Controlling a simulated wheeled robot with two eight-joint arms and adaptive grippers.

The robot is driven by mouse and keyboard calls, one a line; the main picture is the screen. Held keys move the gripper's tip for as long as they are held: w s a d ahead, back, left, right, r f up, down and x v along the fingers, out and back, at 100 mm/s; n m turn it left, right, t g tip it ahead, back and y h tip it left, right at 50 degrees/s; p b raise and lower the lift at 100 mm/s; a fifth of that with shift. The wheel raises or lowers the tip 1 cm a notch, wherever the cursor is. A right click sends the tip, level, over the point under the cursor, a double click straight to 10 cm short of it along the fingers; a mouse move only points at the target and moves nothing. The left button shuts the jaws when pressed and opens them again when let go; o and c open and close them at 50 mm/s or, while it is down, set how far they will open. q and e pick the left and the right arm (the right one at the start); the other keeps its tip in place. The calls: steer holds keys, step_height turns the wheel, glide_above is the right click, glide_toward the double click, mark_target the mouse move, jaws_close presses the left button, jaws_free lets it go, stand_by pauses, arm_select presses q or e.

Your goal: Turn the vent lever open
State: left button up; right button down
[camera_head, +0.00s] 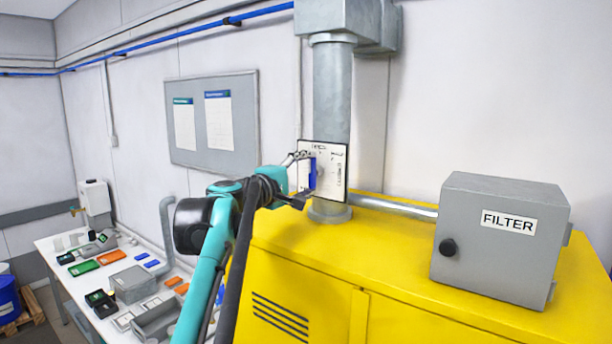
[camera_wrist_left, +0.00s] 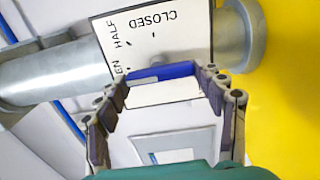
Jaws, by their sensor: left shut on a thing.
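The vent lever (camera_head: 312,172) is a blue bar in front of a white dial plate (camera_head: 335,176) on the grey vertical duct. In the left wrist view the lever (camera_wrist_left: 163,71) spans between my left fingertips, and the plate (camera_wrist_left: 185,45) shows CLOSED, HALF and the end of a third word. The bar looks about upright, along the duct, in the head view; I cannot tell which mark it points to. My left gripper (camera_head: 299,178) reaches in from the left and is shut on the lever. In the left wrist view its fingers (camera_wrist_left: 163,85) hold the bar's two ends. My right gripper is not in view.
The duct (camera_head: 332,95) rises from a yellow cabinet (camera_head: 400,290). A grey FILTER box (camera_head: 500,240) stands on the cabinet at the right. A white table (camera_head: 62,262) with several small parts and trays is at the left. A notice board (camera_head: 245,115) hangs on the wall.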

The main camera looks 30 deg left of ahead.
arm_select(q)
steer(key=shift+r, duration=0.1)
steer(key=o, duration=1.1)
steer(key=shift+c, duration=0.2)
steer(key=shift+o, duration=0.5)
steer(key=shift+w, duration=0.2)
steer(key=s, duration=1.2)
steer(key=shift+a, duration=0.45)
